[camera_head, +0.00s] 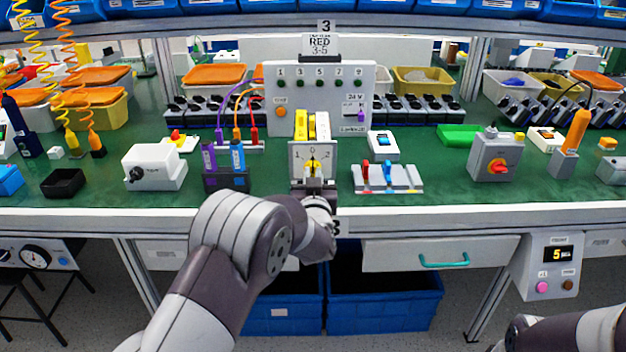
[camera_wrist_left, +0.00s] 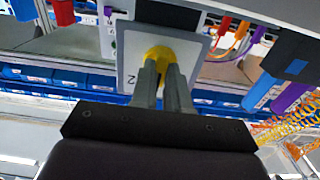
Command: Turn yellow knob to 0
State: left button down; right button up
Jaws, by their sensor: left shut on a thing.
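The yellow knob (camera_head: 313,165) sits on a pale upright switch plate (camera_head: 297,151) at the front middle of the bench. The plate has the marks 1, 0 and 2, with 0 at the top. My left gripper (camera_head: 314,182) is in front of the plate. In the left wrist view the yellow knob (camera_wrist_left: 159,54) is between the two fingers of my left gripper (camera_wrist_left: 164,76), which is shut on it. The fingers cover part of the knob, so its exact pointing is hard to tell. My right gripper is out of view.
A grey plate with small levers (camera_head: 387,178) lies to the right. A grey box with a red knob (camera_head: 495,158) is farther right. A tall control panel (camera_head: 318,99) stands behind.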

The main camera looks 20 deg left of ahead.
pick_arm(q)
jog(key=shift+f, duration=0.1)
dwell(0.3)
jog(key=c, duration=1.1)
grip_release()
jog(key=shift+s, duration=0.1)
jog(key=p+v, duration=0.1)
jog(key=v, duration=1.1)
jog(key=shift+s+d+p, duration=0.1)
jog(key=shift+s+p, duration=0.2)
